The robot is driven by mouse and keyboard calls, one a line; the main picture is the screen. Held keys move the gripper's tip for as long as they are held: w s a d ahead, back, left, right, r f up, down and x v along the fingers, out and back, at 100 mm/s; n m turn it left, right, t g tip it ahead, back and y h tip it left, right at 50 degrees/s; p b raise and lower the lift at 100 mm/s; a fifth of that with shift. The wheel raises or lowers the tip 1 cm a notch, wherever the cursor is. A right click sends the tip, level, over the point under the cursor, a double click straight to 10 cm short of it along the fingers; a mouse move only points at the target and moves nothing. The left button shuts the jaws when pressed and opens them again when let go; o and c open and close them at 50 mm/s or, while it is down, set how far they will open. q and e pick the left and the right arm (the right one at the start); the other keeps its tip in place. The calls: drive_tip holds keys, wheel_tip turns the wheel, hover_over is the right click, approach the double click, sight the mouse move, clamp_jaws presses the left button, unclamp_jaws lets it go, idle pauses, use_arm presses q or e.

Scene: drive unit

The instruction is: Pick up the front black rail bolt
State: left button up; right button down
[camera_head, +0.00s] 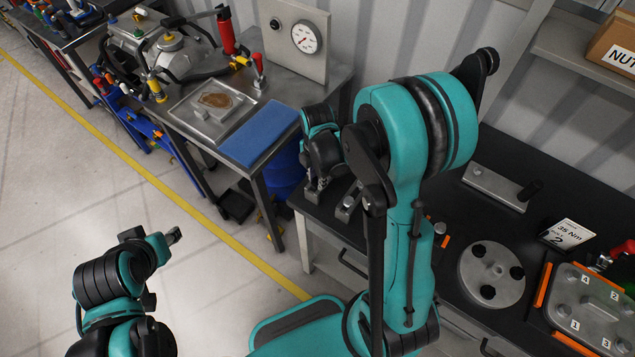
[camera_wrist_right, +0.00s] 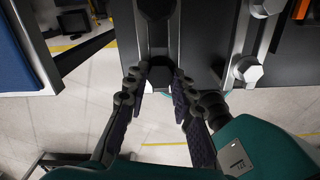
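In the right wrist view, the front black rail bolt (camera_wrist_right: 160,77) stands at the near end of a grey rail (camera_wrist_right: 158,38). My right gripper (camera_wrist_right: 160,92) is open, with one finger on each side of this bolt; I cannot tell whether either finger touches it. A second black bolt (camera_wrist_right: 157,8) is farther along the same rail. In the head view, my right gripper (camera_head: 318,183) is low at the left end of the black bench, and it and my arm hide the bolt. My left gripper (camera_head: 174,237) is over the floor, away from the bench; its opening is unclear.
Beside the rail is another rail with silver hex bolts (camera_wrist_right: 248,70). On the black bench are a grey plate with a black knob (camera_head: 495,186), a round disc (camera_head: 491,275) and a numbered cover (camera_head: 590,308). A blue mat (camera_head: 258,133) lies on the neighbouring table.

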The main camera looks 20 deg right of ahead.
idle(0.3)
wheel_tip(320, 180, up, 4)
drive_tip(key=shift+r+p, duration=0.1)
drive_tip(key=shift+p, duration=0.5)
drive_tip(key=s+d+r+p, duration=0.2)
drive_tip(key=s+d+r, duration=0.4)
drive_tip(key=d, duration=0.4)
drive_tip(key=shift+r, duration=0.65)
drive_tip(key=shift+w+f, duration=0.1)
